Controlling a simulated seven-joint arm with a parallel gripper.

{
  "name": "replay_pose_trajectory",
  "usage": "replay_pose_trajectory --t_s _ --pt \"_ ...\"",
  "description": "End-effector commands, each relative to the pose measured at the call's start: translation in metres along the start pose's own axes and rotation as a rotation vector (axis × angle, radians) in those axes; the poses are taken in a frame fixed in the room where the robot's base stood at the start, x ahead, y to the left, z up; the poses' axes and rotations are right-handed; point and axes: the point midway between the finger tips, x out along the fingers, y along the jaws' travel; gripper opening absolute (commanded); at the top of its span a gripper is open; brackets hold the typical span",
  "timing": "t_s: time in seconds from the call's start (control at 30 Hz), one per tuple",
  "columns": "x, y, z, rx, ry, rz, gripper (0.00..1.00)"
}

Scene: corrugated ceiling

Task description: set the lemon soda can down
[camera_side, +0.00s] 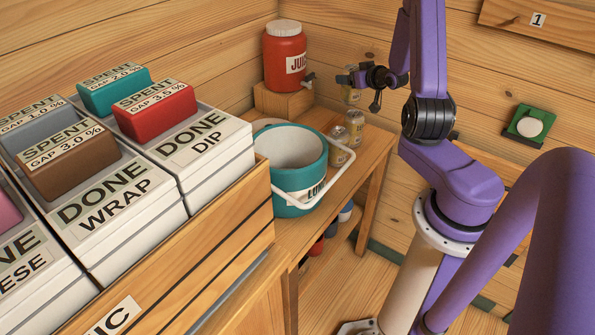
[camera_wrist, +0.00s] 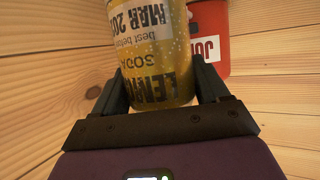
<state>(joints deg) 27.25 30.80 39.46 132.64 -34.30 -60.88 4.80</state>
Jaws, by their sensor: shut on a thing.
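The lemon soda can (camera_wrist: 152,50) is yellow with a white best-before label, and its lettering reads upside down in the wrist view. My gripper (camera_wrist: 158,85) is shut on it, with one dark finger on each side. In the side view my gripper (camera_side: 356,80) is at the back right of the wooden shelf, and a small part of the held can (camera_side: 352,97) shows below it. Two similar cans (camera_side: 354,124) (camera_side: 338,146) stand on the shelf just below. I cannot tell whether the held can touches the upper one.
A red juice jar (camera_side: 285,58) stands on a wooden block (camera_side: 283,100) left of my gripper. A teal bucket (camera_side: 293,155) with a white handle fills the shelf's front. Wooden walls close in behind. The shelf's right strip (camera_side: 373,150) is bare.

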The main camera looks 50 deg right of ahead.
Motion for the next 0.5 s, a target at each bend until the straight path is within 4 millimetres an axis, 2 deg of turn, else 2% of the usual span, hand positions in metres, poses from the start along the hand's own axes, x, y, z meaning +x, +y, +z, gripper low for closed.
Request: replay_pose_trajectory --t_s 0.03,0.27,0.5 --pt "0.000 -0.015 -0.005 -0.011 0.004 -0.023 0.29" --pt "-0.006 -0.081 -0.019 -0.058 0.004 -0.136 0.29" --pt "-0.024 -0.151 -0.028 -0.109 0.005 -0.259 0.29"
